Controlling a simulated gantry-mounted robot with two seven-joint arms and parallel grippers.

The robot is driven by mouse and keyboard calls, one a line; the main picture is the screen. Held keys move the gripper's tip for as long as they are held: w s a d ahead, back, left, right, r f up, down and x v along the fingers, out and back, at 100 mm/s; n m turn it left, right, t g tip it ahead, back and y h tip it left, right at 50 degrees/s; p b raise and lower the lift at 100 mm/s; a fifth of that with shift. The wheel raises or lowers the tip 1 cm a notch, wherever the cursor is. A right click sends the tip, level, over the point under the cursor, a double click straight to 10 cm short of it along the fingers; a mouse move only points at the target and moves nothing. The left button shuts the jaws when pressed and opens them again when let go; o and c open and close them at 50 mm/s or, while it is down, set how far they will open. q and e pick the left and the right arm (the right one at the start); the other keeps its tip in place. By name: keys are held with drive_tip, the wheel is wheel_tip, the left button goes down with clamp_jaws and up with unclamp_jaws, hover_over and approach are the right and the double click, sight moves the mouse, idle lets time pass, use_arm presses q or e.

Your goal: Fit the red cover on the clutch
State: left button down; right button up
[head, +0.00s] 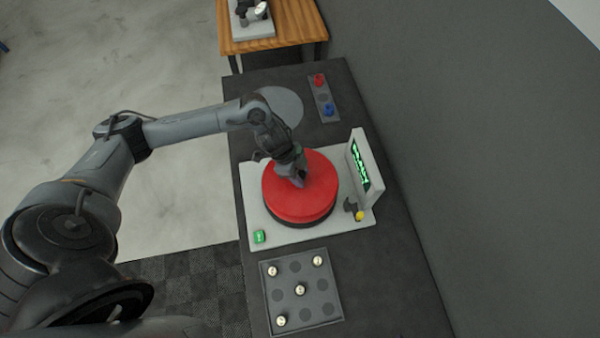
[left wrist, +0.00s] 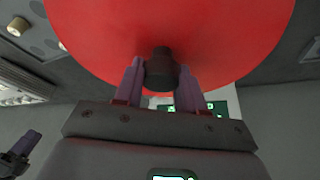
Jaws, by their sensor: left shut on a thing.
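The red cover (head: 312,205) is a wide round disc over the pale machine base in the head view. Its red face (left wrist: 215,35) fills the top of the left wrist view. My left gripper (head: 298,180) is shut on the cover's dark central knob (left wrist: 161,68), one purple finger on each side. A dark round band (head: 290,224) shows under the cover's near edge; the clutch is otherwise hidden, and I cannot tell whether cover and clutch touch. What looks like my right gripper (left wrist: 22,148) shows partly at the left wrist view's lower left; its jaw state is unclear.
An upright panel with a green display (head: 359,165) stands right of the cover, with a yellow-tipped black part (head: 357,212) below. A green button (head: 259,236) is at the base's near left corner. A tray (head: 335,308) with several pale pegs lies in front. A grey disc (head: 287,103) lies behind.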

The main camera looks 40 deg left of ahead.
use_arm(q)
drive_tip(key=shift+f+b, duration=1.1)
drive_tip(key=shift+f, duration=0.85)
drive_tip(key=c, duration=0.6)
unclamp_jaws()
drive_tip(key=shift+o, duration=0.4)
drive_tip(key=o, duration=0.3)
drive_tip(key=shift+o, duration=0.2)
drive_tip(key=shift+r, duration=0.15)
drive_tip(key=shift+r+p, duration=0.1)
drive_tip(key=shift+p, duration=0.2)
drive_tip(key=shift+r+p, duration=3.35)
drive_tip(key=shift+p, duration=0.25)
